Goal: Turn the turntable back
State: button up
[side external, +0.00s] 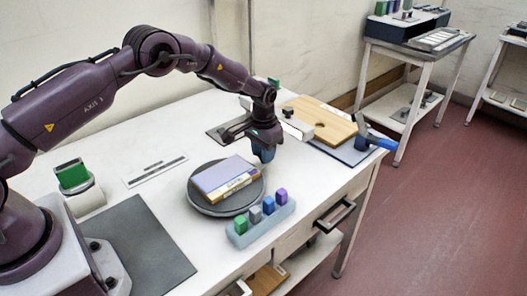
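The turntable (207,206) is a dark grey round disc on the white table. A box with a purple top and a yellowish printed side (229,180) lies on it, turned at an angle to the table edge. My gripper (263,157) points down just beyond the turntable's upper right rim, near the box's far corner. Its fingers look blue and close together, but they are too small to tell whether they are open or shut. I cannot tell whether they touch the turntable or the box.
A light blue rack (262,226) with several coloured blocks stands close in front of the turntable. A wooden board (318,122) and a blue-handled tool (375,141) lie to the right. A dark mat (150,243) and a green block on a white stand (73,176) are to the left.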

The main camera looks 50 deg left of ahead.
grip_shut()
jog(key=shift+a, duration=0.15)
